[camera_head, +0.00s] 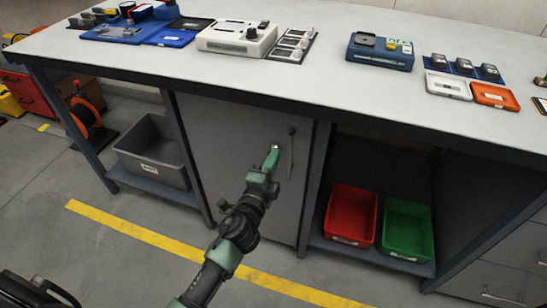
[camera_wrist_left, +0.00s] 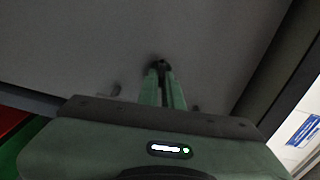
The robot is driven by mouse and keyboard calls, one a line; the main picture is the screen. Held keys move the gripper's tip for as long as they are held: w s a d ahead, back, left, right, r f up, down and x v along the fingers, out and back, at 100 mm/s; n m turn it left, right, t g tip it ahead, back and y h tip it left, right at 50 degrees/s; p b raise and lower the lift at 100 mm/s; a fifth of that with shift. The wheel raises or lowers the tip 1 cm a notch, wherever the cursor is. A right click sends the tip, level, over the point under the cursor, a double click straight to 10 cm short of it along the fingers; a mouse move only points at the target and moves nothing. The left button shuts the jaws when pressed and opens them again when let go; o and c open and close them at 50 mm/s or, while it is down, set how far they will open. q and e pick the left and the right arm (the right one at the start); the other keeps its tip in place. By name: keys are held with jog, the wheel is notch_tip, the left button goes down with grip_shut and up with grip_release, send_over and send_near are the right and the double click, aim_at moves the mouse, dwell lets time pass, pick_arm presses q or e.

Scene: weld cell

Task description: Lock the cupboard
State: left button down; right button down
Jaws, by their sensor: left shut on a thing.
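The grey cupboard door (camera_head: 232,130) is under the workbench and looks closed in its frame. A slim vertical handle (camera_head: 291,153) is on its right side. My left gripper (camera_head: 273,158) reaches to the door just left of the handle. In the left wrist view its green fingers (camera_wrist_left: 162,85) are shut on a small dark piece (camera_wrist_left: 160,65) against the grey door panel, which looks like a key in its lock. The fingers hide most of it, so its turn angle cannot be told. My right gripper is not in view.
The bench top (camera_head: 310,75) holds several devices and trays. A grey bin (camera_head: 153,152) stands on the shelf left of the cupboard. A red bin (camera_head: 351,214) and a green bin (camera_head: 406,229) stand to its right. A yellow floor line (camera_head: 150,237) runs in front.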

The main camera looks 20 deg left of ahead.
pick_arm(q)
jog(key=shift+m, duration=0.6)
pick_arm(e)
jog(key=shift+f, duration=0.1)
pick_arm(q)
jog(key=shift+f, duration=0.1)
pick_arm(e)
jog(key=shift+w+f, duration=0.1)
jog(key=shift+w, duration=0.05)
pick_arm(q)
jog(key=c, duration=1.6)
grip_release()
jog(key=shift+s, duration=0.1)
jog(key=s, duration=0.7)
jog(key=shift+s+a, duration=0.1)
jog(key=shift+s, duration=0.25)
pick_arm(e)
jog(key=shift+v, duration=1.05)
